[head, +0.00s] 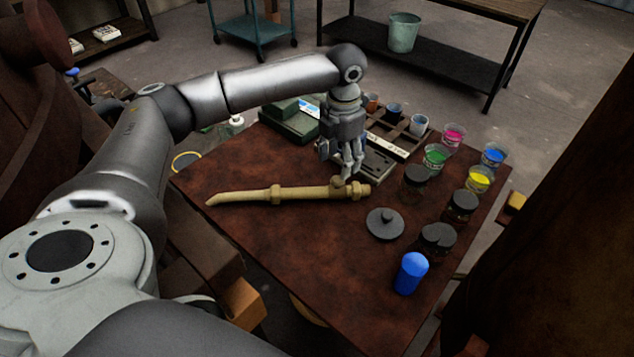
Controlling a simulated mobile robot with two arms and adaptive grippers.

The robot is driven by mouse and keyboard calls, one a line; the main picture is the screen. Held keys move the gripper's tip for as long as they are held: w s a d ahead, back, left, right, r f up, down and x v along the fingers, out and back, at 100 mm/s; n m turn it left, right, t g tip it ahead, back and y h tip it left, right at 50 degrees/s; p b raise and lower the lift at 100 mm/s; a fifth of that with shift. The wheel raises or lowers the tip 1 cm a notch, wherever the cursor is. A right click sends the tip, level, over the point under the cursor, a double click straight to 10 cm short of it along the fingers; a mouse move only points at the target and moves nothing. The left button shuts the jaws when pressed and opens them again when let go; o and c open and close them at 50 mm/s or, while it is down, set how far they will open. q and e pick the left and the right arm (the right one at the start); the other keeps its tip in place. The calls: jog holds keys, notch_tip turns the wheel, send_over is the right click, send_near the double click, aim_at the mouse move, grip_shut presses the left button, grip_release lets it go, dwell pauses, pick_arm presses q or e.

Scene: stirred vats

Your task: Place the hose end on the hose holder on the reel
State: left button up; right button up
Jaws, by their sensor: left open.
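A tan tube-like piece (275,195) with collars and a bent, tapered left end lies across the brown table (290,270). It may be the hose end, but I cannot tell for sure. My left gripper (342,178) points down with its fingers open, at the right part of the tan piece. Its fingertips are just above or behind that part; I cannot tell if they touch it. No reel or hose holder can be made out. My right gripper is not in view.
Jars with dark lids, paint cups (453,135), a round dark lid (385,224) and a blue cylinder (411,273) stand on the table's right side. A green case (290,124) and a compartment tray are behind. The front-left tabletop is clear.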

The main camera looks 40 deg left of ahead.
aim_at(338, 179)
pick_arm(q)
jog(key=shift+f+p, duration=0.45)
jog(key=shift+f, duration=2.75)
